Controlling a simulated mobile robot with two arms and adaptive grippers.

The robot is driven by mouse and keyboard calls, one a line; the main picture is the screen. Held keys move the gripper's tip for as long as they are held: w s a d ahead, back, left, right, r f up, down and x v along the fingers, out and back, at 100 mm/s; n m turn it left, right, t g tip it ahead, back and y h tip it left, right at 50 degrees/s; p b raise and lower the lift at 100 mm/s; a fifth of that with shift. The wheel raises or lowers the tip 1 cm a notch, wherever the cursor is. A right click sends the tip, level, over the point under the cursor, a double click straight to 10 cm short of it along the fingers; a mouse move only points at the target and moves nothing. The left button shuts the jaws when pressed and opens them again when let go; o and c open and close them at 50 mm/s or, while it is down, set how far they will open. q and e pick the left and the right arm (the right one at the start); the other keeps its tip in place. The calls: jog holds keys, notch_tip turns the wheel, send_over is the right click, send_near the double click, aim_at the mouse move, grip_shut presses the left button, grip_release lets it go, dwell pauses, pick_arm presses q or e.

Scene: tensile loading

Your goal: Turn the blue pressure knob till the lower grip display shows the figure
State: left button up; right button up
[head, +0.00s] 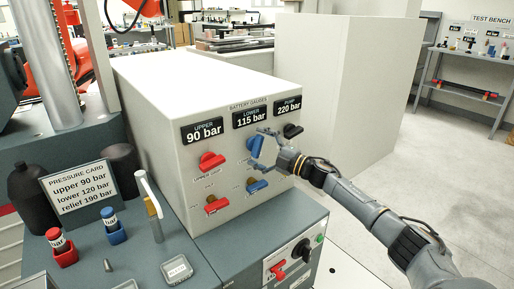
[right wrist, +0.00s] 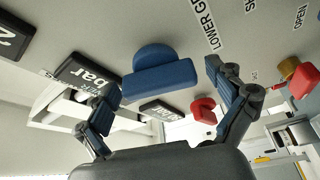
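The blue pressure knob (head: 254,146) sits on the gauge box front below the lower display (head: 251,117), which reads 115 bar. The pressure card (head: 77,193) gives lower 120 bar. My right gripper (head: 268,146) is in front of the knob and partly covers it. In the right wrist view the knob (right wrist: 160,75) lies ahead between the spread fingers of the gripper (right wrist: 162,80), with a gap on each side. The gripper is open and holds nothing. My left gripper is not in view.
The upper display (head: 204,131) reads 90 bar, above a red knob (head: 211,161). The pump display (head: 288,107) reads 220 bar, above a black knob (head: 292,131). A blue valve handle (head: 257,186) is close below my gripper. A red valve handle (head: 216,206) is lower left.

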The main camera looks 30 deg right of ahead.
jog(key=shift+s, duration=0.1)
jog(key=shift+s+d+f, duration=0.1)
jog(key=shift+s+d, duration=0.1)
jog(key=shift+s, duration=0.05)
jog(key=v, duration=1.1)
jog(key=shift+s, duration=0.1)
